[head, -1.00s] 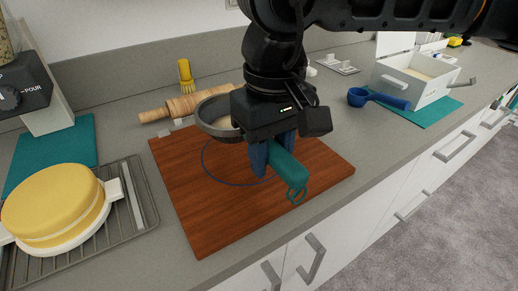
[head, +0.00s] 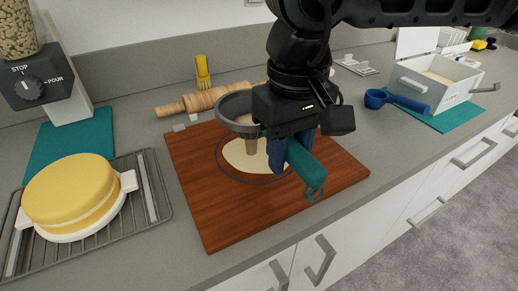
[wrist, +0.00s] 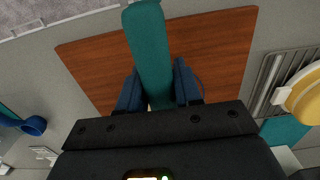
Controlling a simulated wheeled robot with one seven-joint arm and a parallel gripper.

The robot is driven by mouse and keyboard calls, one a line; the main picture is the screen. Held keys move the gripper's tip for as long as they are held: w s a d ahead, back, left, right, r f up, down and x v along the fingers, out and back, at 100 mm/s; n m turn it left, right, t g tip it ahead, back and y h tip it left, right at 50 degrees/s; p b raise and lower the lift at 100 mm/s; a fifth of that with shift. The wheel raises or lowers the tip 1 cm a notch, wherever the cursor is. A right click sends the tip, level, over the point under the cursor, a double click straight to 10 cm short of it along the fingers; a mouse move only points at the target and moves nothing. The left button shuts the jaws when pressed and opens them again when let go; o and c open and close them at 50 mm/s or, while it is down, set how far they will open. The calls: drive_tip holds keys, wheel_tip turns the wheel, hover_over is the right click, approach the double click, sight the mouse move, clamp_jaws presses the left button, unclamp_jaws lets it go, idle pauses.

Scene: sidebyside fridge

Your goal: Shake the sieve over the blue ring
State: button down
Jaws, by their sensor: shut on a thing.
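My gripper (head: 290,150) is shut on the teal handle of the sieve (head: 232,105); the handle also shows between the blue fingers in the wrist view (wrist: 150,55). The sieve's grey bowl is held level, or nearly so, above the wooden board (head: 210,215). A pale stream falls from under the bowl onto a cream patch of flour (head: 240,157) on the board. The blue ring (head: 255,183) is drawn on the board around this patch. My gripper hides the right part of the ring and of the sieve.
A yellow cake (head: 70,190) sits on a wire rack (head: 155,215) at the left. A rolling pin (head: 200,101) and a yellow brush (head: 203,70) lie behind the board. A blue scoop (head: 400,102) and white bin (head: 440,80) stand at the right.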

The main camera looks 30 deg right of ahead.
drive_tip(key=shift+a, duration=0.1)
drive_tip(key=shift+r+p, duration=0.75)
drive_tip(key=shift+r, duration=2.25)
